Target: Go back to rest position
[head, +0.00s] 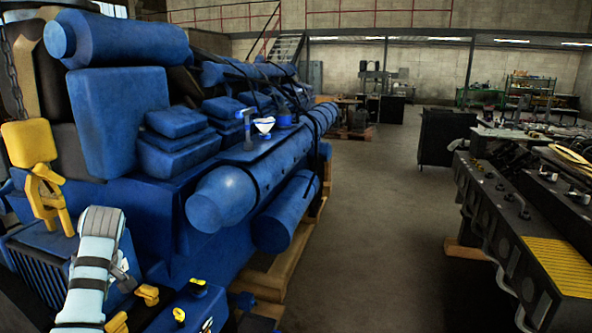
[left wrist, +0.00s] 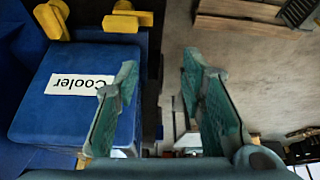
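My left gripper (left wrist: 160,75) shows in the left wrist view with its two green-grey fingers spread apart. Nothing is held between them. To the left of the fingers is a blue box with a white label reading "Cooler" (left wrist: 82,83). In the head view my left arm, pale with dark bands, rises at the lower left beside the blue diesel engine (head: 120,120). I cannot make out its fingertips there. My right arm and right gripper are not in view.
A yellow hook on a chain (head: 45,185) hangs at the left, close to my left arm. The engine rests on wooden supports (head: 275,275). A long dark engine part with a yellow tread plate (head: 560,265) stands at the right. The floor (head: 375,220) between them is clear.

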